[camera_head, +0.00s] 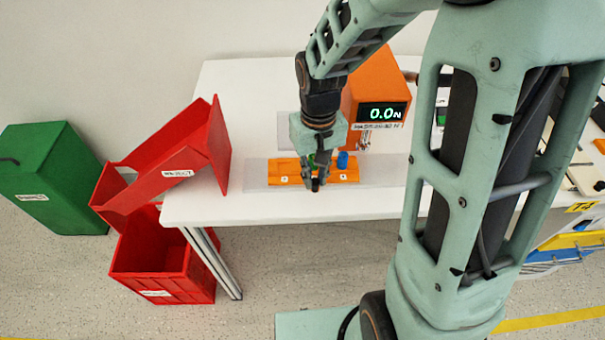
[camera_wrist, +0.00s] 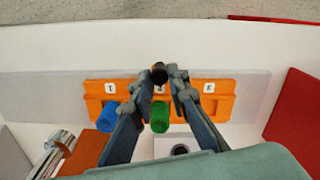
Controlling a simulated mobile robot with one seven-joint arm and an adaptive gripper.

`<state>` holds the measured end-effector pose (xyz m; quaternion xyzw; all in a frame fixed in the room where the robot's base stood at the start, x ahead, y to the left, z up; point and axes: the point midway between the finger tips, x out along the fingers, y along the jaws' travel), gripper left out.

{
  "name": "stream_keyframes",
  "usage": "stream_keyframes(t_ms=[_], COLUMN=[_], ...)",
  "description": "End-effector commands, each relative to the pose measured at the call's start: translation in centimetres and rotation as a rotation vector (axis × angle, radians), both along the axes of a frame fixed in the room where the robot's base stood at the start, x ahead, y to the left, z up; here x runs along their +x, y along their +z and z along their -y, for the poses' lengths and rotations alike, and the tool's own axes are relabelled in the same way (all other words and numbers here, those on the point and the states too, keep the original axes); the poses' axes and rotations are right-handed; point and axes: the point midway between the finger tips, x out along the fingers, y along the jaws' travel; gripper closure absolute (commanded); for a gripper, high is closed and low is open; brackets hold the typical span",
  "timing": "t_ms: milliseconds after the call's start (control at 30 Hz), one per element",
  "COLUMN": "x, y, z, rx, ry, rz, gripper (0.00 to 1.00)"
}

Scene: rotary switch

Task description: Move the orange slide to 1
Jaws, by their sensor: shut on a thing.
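The orange panel (camera_head: 347,177) lies on a grey plate on the white table. It also shows in the wrist view (camera_wrist: 225,101), with small white labels along it; the middle label is partly hidden and the characters are hard to read. A black knob (camera_wrist: 158,69) stands at the middle of the panel. My gripper (camera_head: 316,181) points down over the panel, its two fingers closed around the black knob. In the wrist view, a blue cylinder (camera_wrist: 107,117) and a green cylinder (camera_wrist: 160,118) stand on the near side of the panel.
An orange box with a display reading 0.0 (camera_head: 380,112) stands behind the panel. A tilted red bin (camera_head: 172,165) leans at the table's left edge, above another red bin (camera_head: 162,270). A green bin (camera_head: 52,178) stands at the far left. The table's left part is clear.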

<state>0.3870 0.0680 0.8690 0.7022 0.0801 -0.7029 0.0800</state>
Motion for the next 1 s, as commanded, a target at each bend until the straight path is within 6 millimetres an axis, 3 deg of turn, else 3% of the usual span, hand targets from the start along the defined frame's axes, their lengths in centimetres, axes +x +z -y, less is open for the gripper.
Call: stream_keyframes(t_ms=[233,267,400,767,1000], x=[0.1,0.1,0.1,0.1,0.2], y=[0.1,0.1,0.1,0.6,4.8], z=[0.0,0.0,0.0,0.0,0.0], rx=[0.001,0.001,0.001,0.001,0.001], ry=[-0.001,-0.001,0.000,0.000,0.000], rz=[0.004,0.004,0.003,0.004,0.008], gripper=[1.00,0.82,0.67,0.67,0.67])
